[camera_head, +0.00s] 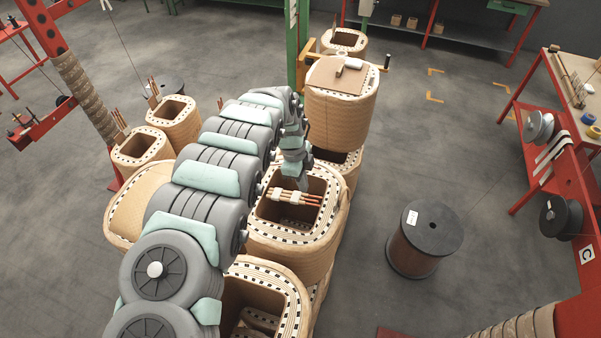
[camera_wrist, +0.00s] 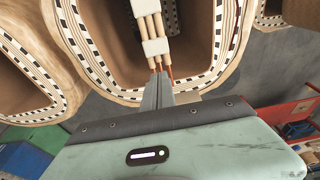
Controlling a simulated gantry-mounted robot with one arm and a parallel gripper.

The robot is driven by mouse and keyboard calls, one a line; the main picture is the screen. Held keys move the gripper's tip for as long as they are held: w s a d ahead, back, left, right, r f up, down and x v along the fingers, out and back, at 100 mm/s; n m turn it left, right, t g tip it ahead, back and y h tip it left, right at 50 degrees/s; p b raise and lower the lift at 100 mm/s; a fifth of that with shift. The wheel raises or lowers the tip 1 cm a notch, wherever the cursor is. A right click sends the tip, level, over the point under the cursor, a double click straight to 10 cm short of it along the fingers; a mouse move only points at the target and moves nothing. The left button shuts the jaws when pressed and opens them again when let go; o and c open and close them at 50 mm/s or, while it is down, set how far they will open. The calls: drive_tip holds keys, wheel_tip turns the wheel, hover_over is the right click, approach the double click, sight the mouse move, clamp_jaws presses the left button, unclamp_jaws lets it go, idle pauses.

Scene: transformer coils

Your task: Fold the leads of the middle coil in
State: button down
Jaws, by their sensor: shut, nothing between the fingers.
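The middle coil (camera_head: 323,243) is a tan wrapped ring with a black-and-white spacer rim and a dark opening. Its leads (camera_head: 309,199) are several copper-ended rods bound by white pieces, lying over the opening from the left rim. In the wrist view, the leads (camera_wrist: 153,27) run down from the top edge over the opening, their copper ends nearest my fingers. My gripper (camera_head: 304,187) is shut and empty, pointing down over the opening beside the leads. In the wrist view, my fingertips (camera_wrist: 158,78) are right at the lead ends; whether they touch is unclear.
Another coil (camera_head: 296,289) stands in front, and a coil with a board on top (camera_head: 335,75) stands behind. Two smaller coils (camera_head: 140,150) with upright leads stand left. A dark spool (camera_head: 425,240) stands right on open floor. A red-framed bench (camera_head: 530,115) is far right.

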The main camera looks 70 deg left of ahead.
sight(309, 199)
drive_tip(key=shift+w+d+f+p, duration=0.15)
drive_tip(key=shift+f+p, duration=0.1)
drive_tip(key=shift+f, duration=0.9)
drive_tip(key=shift+w+d+f+p, duration=0.15)
drive_tip(key=shift+f+p, duration=0.1)
drive_tip(key=shift+f, duration=0.9)
drive_tip(key=shift+w+d+f+g+y+b, duration=0.15)
drive_tip(key=shift+f+g+y+b, duration=0.05)
drive_tip(key=shift+f+b, duration=0.15)
drive_tip(key=shift+w+d+f+g+y+b, duration=0.1)
drive_tip(key=shift+f+g+y+b, duration=0.15)
drive_tip(key=shift+f, duration=0.1)
drive_tip(key=shift+w+d+f+b, duration=0.1)
drive_tip(key=shift+w+f+b, duration=0.05)
drive_tip(key=shift+f, duration=0.3)
drive_tip(key=shift+w+f+b, duration=0.1)
drive_tip(key=shift+f+b, duration=0.05)
drive_tip(key=shift+f, duration=0.3)
wheel_tip(309, 199, up, 5)
drive_tip(key=p, duration=0.4)
drive_tip(key=shift+d+r, duration=0.1)
drive_tip(key=shift+r, duration=0.1)
drive_tip(key=shift+w+b, duration=0.15)
drive_tip(key=shift+b, duration=0.55)
wheel_tip(309, 199, up, 9)
drive_tip(key=shift+p, duration=0.45)
